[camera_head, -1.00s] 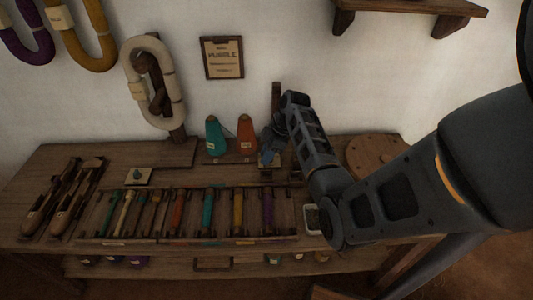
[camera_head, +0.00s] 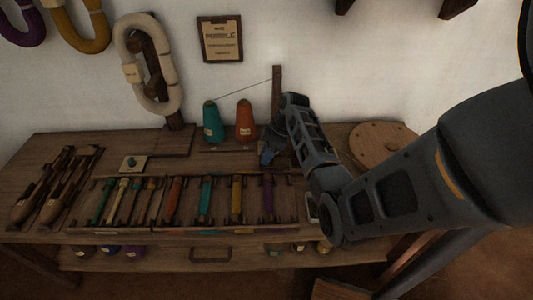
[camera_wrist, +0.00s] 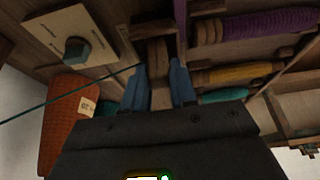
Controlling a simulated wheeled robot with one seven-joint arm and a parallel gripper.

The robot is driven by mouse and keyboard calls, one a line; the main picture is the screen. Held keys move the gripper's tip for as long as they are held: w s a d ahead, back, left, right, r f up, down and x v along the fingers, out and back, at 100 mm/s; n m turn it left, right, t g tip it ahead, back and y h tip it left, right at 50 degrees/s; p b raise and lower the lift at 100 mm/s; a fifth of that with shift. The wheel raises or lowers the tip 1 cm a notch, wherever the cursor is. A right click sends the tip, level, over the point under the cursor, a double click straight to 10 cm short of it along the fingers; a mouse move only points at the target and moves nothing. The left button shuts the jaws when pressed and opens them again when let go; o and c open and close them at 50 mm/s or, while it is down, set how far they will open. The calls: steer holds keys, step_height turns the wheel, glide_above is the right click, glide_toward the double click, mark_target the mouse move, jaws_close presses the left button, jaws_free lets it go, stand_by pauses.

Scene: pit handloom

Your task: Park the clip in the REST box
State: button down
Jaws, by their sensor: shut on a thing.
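My gripper (camera_head: 267,155) is low over the back of the bench, beside an upright wooden post (camera_head: 277,95) and right of the orange cone (camera_head: 244,122). In the wrist view its two blue fingers (camera_wrist: 160,78) are shut on a small wooden piece, which I take as the clip (camera_wrist: 160,92). A darker wooden part (camera_wrist: 155,50) lies just beyond the fingertips; I cannot tell whether it touches the clip. A teal thread (camera_wrist: 60,98) runs to the fingers from the left. No REST label is readable, so I cannot identify that box.
A teal cone (camera_head: 212,123) stands left of the orange one. A rack of coloured bobbins (camera_head: 205,200) fills the bench front. A small plate with a knob (camera_head: 134,163), wooden shuttles (camera_head: 45,190) and a round wooden disc (camera_head: 380,145) lie around. A notice (camera_head: 220,40) hangs above.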

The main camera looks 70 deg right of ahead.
steer(key=c, duration=0.5)
jaws_free()
steer(key=shift+r, duration=0.1)
step_height(320, 180, up, 8)
steer(key=p, duration=0.7)
stand_by(0.7)
